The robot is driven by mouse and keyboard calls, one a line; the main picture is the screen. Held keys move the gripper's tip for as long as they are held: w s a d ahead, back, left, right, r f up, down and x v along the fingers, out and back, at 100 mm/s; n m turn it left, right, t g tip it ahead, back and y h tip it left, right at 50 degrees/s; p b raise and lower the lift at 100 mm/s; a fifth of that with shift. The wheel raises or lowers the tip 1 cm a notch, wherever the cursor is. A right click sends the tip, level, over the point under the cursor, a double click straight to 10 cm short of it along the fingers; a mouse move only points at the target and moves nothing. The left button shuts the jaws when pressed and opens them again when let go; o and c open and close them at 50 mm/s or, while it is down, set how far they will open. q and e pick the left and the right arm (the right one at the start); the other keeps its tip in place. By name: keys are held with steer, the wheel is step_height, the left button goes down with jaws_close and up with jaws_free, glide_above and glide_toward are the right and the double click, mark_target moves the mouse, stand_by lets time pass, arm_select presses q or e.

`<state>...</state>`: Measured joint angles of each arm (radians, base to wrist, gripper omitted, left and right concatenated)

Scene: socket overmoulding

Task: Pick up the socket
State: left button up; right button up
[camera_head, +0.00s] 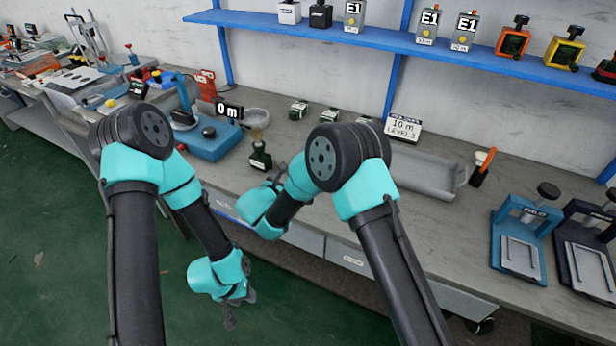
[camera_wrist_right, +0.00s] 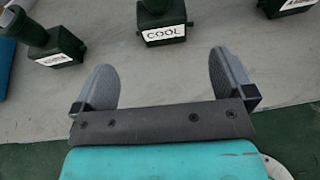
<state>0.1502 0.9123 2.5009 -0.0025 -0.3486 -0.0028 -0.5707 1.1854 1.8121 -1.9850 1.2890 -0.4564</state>
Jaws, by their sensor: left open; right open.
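No part is plainly marked as the socket. A dark green block with a white label and a brass-coloured top (camera_head: 260,156) stands upright on the bench near my right gripper (camera_head: 276,184). In the right wrist view, a dark green block labelled COOL (camera_wrist_right: 162,28) stands beyond the fingertips, and another labelled block (camera_wrist_right: 55,48) stands to its left. My right gripper (camera_wrist_right: 161,60) is open, with nothing between its fingers. My left gripper (camera_head: 229,314) hangs over the green floor in front of the bench, open and small in the picture.
A blue device with a "0 m" display (camera_head: 208,138) stands left of the block. A grey tray (camera_head: 425,176) and blue press (camera_head: 522,240) are on the right. Several small green parts (camera_head: 298,109) stand behind. A blue shelf (camera_head: 390,42) runs above the bench.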

steer(key=x, duration=0.8)
steer(key=shift+w+d+f, duration=0.1)
steer(key=shift+w+f, duration=0.05)
steer(key=shift+x, duration=2.6)
steer(key=shift+c, duration=0.2)
steer(key=c, duration=0.9)
steer(key=shift+o, duration=0.2)
